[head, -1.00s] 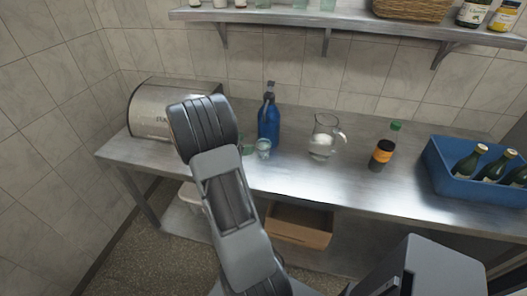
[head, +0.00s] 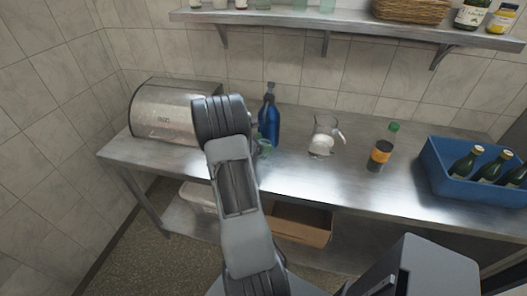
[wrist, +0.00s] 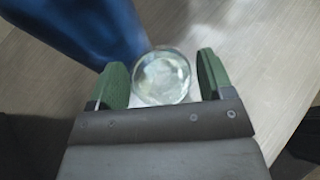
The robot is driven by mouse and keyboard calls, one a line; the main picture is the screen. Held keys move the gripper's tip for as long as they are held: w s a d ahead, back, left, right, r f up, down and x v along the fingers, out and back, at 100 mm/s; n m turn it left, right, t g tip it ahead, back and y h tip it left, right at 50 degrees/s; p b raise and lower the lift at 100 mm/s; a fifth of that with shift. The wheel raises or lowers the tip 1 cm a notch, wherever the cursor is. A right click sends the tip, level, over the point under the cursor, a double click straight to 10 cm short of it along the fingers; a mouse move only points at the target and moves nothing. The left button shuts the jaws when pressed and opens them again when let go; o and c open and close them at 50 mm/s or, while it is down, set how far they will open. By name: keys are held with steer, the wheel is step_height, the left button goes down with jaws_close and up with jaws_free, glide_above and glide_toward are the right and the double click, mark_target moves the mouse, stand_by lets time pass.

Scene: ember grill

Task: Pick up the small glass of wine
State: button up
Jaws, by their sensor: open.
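A small round glass (wrist: 162,84) shows from above in the wrist view, clear and pale; I cannot tell what it holds. My gripper (wrist: 163,75) is open, with one green fingertip on each side of the glass. A thin gap shows on the right; the left finger is very close to the glass, and I cannot tell if it touches. In the head view my arm covers most of the glass, and a green fingertip shows just past the arm's right edge.
A blue bottle (head: 269,122) stands close behind the glass, also in the wrist view (wrist: 90,28). To the right are a glass pitcher (head: 322,138), a dark bottle with an orange label (head: 381,152) and a blue crate (head: 438,179). A steel bread box (head: 165,112) is at left.

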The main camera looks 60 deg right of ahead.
steer(key=c, duration=0.8)
steer(key=shift+r, duration=0.2)
steer(key=s+a+r+b, duration=0.2)
steer(key=s+a+r, duration=0.2)
steer(key=a+r, duration=0.8)
steer(key=shift+a+r+b, duration=0.3)
steer(key=shift+a+b, duration=0.05)
steer(key=shift+a, duration=0.15)
stand_by(0.6)
steer(key=shift+s+a, duration=0.15)
stand_by(0.6)
